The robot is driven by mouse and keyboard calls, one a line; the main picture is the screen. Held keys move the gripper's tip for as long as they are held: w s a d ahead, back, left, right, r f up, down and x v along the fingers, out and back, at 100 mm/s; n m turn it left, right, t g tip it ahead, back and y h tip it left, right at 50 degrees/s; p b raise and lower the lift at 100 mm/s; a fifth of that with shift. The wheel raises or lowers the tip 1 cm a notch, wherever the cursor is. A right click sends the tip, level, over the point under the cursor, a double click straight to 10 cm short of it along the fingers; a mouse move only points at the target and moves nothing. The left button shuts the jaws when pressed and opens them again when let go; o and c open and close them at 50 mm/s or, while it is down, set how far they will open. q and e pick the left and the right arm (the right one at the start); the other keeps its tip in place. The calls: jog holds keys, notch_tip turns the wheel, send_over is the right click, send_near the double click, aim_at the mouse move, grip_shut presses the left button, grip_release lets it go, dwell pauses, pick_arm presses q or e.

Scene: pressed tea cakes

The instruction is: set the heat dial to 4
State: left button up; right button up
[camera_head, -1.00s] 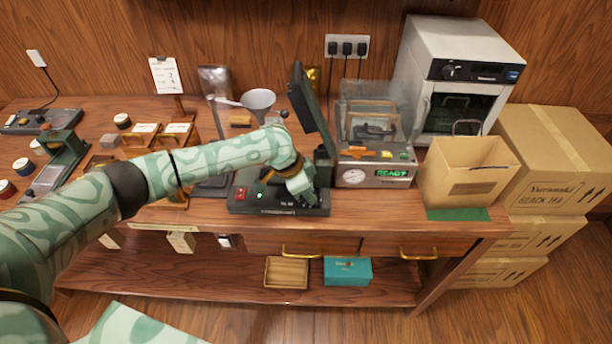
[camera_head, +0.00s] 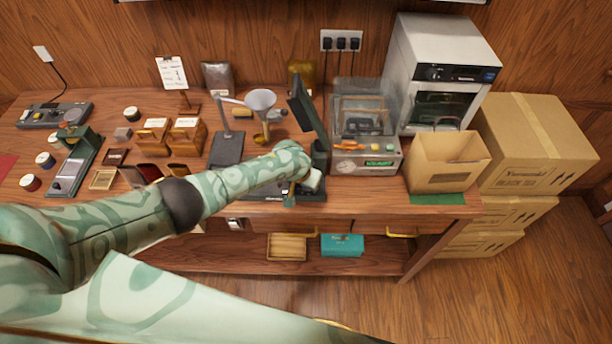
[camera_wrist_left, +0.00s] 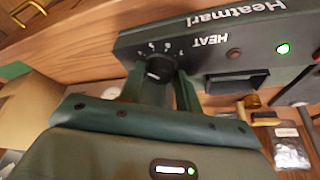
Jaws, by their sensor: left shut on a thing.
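The heat sealer (camera_head: 305,108) is dark green, with its lid raised, near the front edge of the bench. In the left wrist view its panel (camera_wrist_left: 215,62) appears upside down, with the word HEAT beside a black dial (camera_wrist_left: 159,69). Small white numbers ring the dial; I cannot tell which one it points at. My left gripper (camera_wrist_left: 160,88) has a finger on either side of the dial and is shut on it. In the head view my left gripper (camera_head: 311,184) covers the dial and part of the sealer's base. My right gripper is not in view.
A machine with a clear cover (camera_head: 365,125) and green display stands right of the sealer. An open carton (camera_head: 447,165) is further right, near the oven (camera_head: 445,75). A funnel stand (camera_head: 228,145) is left. A green light (camera_wrist_left: 283,48) glows on the sealer panel.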

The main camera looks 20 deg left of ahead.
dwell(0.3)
pick_arm(q)
jog(key=o, duration=1)
jog(key=d+p+v, duration=0.1)
jog(key=p+v, duration=0.5)
jog(key=v, duration=0.2)
notch_tip(320, 180, up, 8)
jog(key=p, duration=0.2)
send_over(302, 194)
jog(key=s, duration=0.4)
jog(key=shift+w+a+f, duration=0.2)
jog(key=shift+w+a, duration=0.05)
jog(key=shift+a, duration=0.05)
